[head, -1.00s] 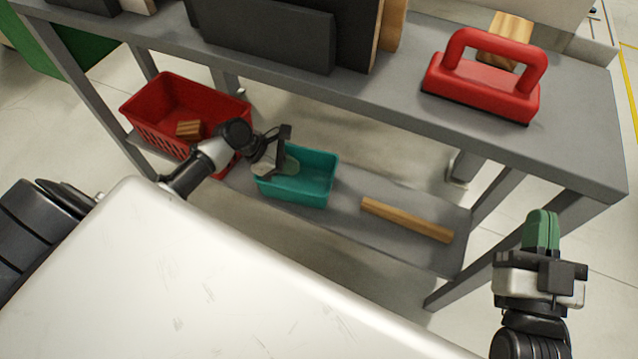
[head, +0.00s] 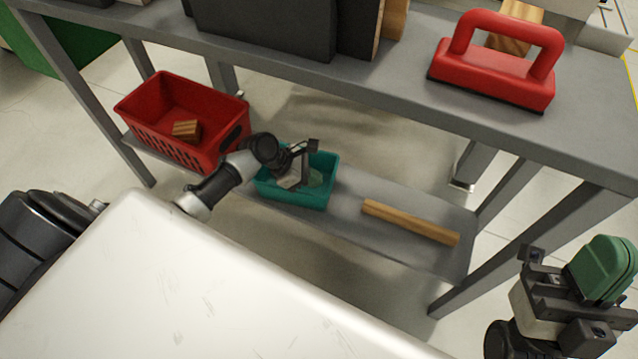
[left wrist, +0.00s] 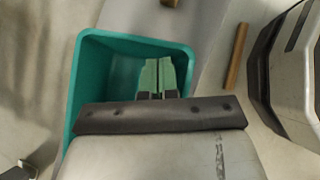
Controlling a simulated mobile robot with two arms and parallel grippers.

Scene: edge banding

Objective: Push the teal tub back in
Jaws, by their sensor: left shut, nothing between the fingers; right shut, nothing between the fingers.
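The teal tub (head: 290,198) sits on the lower shelf of the grey bench, between a red basket and a wooden strip. My left gripper (head: 312,178) is shut and empty, with its fingers over and apparently inside the tub's opening. In the left wrist view the tub (left wrist: 88,85) surrounds the shut green fingers (left wrist: 158,76); whether they touch its wall I cannot tell. My right gripper (head: 606,268) is shut and empty at the lower right, away from the tub.
The red basket (head: 150,115) holds a wood block (head: 186,129). The wooden strip (head: 410,222) lies on the lower shelf (head: 350,235). The bench top (head: 400,95) overhangs behind, carrying a red-handled tool (head: 495,75) and dark panels. A white surface (head: 190,290) fills the front.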

